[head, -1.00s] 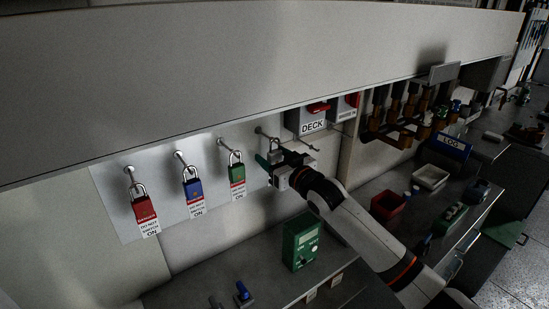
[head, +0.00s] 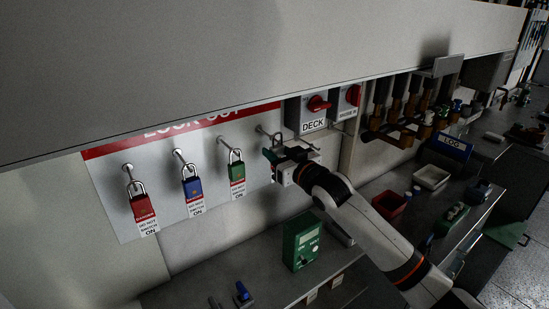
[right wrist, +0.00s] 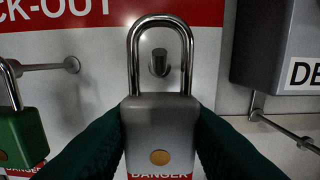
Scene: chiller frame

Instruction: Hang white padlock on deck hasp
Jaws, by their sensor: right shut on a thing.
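My right gripper (head: 274,156) is shut on the white padlock, at the right end of the lock-out board. In the right wrist view its dark green fingers (right wrist: 160,142) press both sides of the pale grey-white padlock (right wrist: 160,125). The padlock is upright with its shackle up. A peg end on the board shows inside the shackle loop; I cannot tell whether the shackle hangs on it or is in front. The deck hasp, a thin metal rod (right wrist: 285,130), sticks out below the DECK box (head: 312,115), right of the padlock. My left gripper is not in view.
Red (head: 142,207), blue (head: 193,188) and green (head: 236,172) padlocks hang on board pegs to the left. A large grey panel (head: 250,60) overhangs above. Below are a green box (head: 302,242), a red bin (head: 389,204) and a white bin (head: 431,177).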

